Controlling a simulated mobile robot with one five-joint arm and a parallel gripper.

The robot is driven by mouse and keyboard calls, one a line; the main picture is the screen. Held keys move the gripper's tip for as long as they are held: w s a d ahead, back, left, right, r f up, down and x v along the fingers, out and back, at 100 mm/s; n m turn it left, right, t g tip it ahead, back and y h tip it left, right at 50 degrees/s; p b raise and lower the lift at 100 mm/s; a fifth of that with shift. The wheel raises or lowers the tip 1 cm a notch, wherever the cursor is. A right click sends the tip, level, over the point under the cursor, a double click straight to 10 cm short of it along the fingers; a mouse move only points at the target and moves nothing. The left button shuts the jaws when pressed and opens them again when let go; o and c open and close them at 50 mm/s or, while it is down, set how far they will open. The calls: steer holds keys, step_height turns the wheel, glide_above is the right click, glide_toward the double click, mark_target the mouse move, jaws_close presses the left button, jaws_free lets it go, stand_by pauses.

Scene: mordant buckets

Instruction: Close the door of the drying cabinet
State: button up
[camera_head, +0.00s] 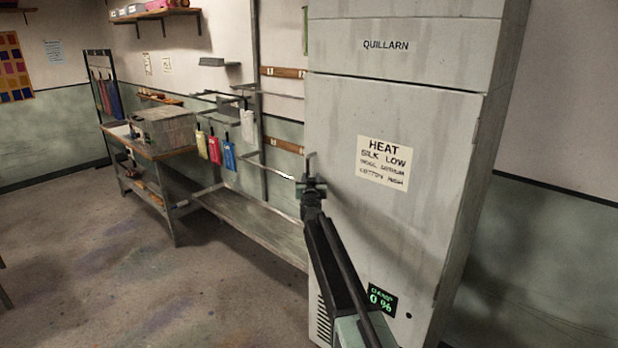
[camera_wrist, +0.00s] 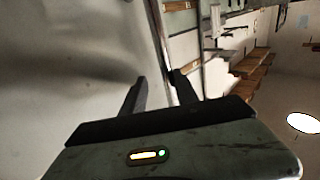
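The drying cabinet (camera_head: 400,50) is a tall, worn, pale grey cabinet lettered QUILLARN. Its door (camera_head: 430,230) bears a HEAT sign and looks flush or nearly flush with the body; I cannot tell whether a small gap remains. My gripper (camera_head: 312,180) is by the door's left edge, about mid-height. Contact with the door cannot be told.
A small green display (camera_head: 381,299) low on the cabinet reads 0 %. A low grey shelf (camera_head: 250,225) and a rack with coloured tags stand left of the cabinet. A workbench (camera_head: 160,155) with a grey box is farther left. The floor (camera_head: 130,290) at front left is clear.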

steer(key=s, duration=0.3)
steer(key=s+a, duration=0.1)
steer(key=s, duration=0.1)
steer(key=shift+s+r, duration=0.1)
steer(key=shift+s, duration=0.25)
steer(key=shift+d, duration=0.15)
